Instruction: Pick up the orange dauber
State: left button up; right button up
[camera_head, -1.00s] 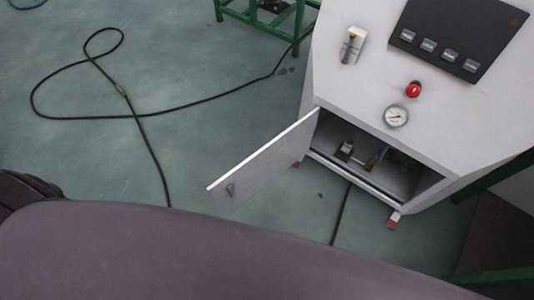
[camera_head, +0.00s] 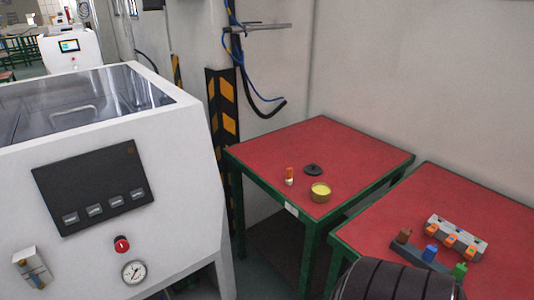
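A small upright item with an orange top and a pale lower part (camera_head: 289,176) stands on the red top of the left table (camera_head: 345,146). It looks like the orange dauber, though it is small in the view. A round yellow tin (camera_head: 320,192) and a black disc (camera_head: 313,169) lie to its right on the same table. Neither of my grippers shows. A dark ribbed part of my own body fills the bottom edge at the right.
A second red table (camera_head: 437,203) at right holds a dark rack (camera_head: 412,250) with brown, blue and green pieces, and a grey block with orange parts (camera_head: 455,238). A white machine (camera_head: 180,150) stands left. A striped post (camera_head: 222,110) is behind.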

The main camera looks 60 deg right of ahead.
aim_at(289, 180)
jog(key=z, duration=1.9)
